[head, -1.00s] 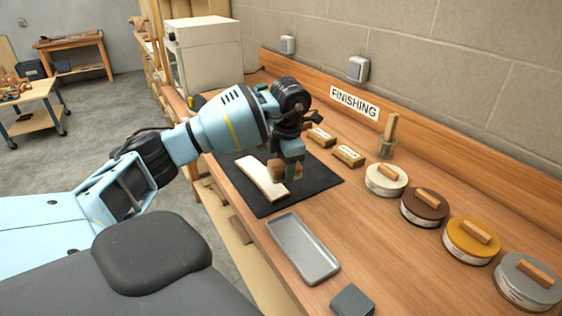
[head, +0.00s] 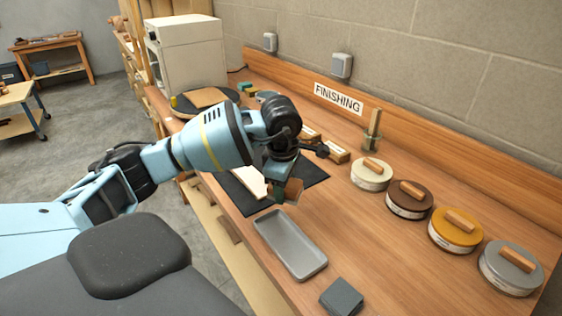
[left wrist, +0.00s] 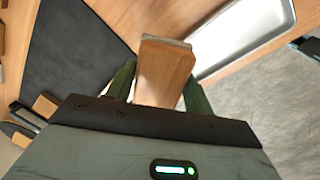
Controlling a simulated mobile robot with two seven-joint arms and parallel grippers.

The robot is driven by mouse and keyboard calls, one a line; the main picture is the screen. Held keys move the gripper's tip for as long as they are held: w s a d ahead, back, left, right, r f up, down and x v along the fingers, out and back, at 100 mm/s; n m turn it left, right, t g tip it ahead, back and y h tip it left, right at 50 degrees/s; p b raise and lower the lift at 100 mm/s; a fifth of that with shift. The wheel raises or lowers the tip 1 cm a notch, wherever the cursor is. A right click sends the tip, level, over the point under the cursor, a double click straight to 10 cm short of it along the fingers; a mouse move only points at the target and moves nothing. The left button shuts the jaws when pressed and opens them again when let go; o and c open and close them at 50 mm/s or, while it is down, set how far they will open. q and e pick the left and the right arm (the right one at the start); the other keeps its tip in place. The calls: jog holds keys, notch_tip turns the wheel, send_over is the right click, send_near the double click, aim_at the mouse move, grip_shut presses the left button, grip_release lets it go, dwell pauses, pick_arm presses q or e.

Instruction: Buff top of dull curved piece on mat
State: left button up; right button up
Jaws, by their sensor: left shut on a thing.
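The pale curved piece (head: 250,181) lies on the dark mat (head: 236,196); my left arm and gripper hide part of it in the head view. My left gripper (head: 285,184) is shut on a wooden block (head: 291,192), held near the mat's front right edge, close to the grey tray. In the left wrist view the block (left wrist: 165,72) sits between the green fingers, with a thin grey layer at its far end. The mat (left wrist: 75,60) shows to its left there. My right gripper is not in view.
The empty grey tray (head: 290,246) lies in front of the mat, with a grey block (head: 341,298) nearby. Several round tins with wooden blocks on top, such as the cream one (head: 370,176), line the right.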

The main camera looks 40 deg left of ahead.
pick_arm(q)
jog(key=s+d+m, duration=0.1)
jog(key=d+m, duration=0.1)
jog(key=m, duration=0.1)
jog(key=s+d+f+m+h, duration=0.1)
jog(key=s+d+m, duration=0.1)
jog(key=d+m, duration=0.1)
jog(key=s+d+m, duration=0.1)
jog(key=d+m, duration=0.1)
jog(key=m, duration=0.2)
jog(key=shift+s+d+f, duration=0.15)
jog(key=shift+s+f, duration=0.05)
jog(key=shift+f, duration=0.2)
jog(key=s+d+m, duration=0.2)
jog(key=m, duration=0.1)
jog(key=s+d+m, duration=0.2)
jog(key=m, duration=0.2)
jog(key=s+d+f+m+g+h, duration=0.1)
jog(key=s+d+m, duration=0.1)
jog(key=m, duration=0.1)
jog(key=shift+d, duration=0.1)
jog(key=shift+s+d+m, duration=0.35)
jog(key=shift+s+m, duration=0.15)
jog(key=shift+m, duration=0.4)
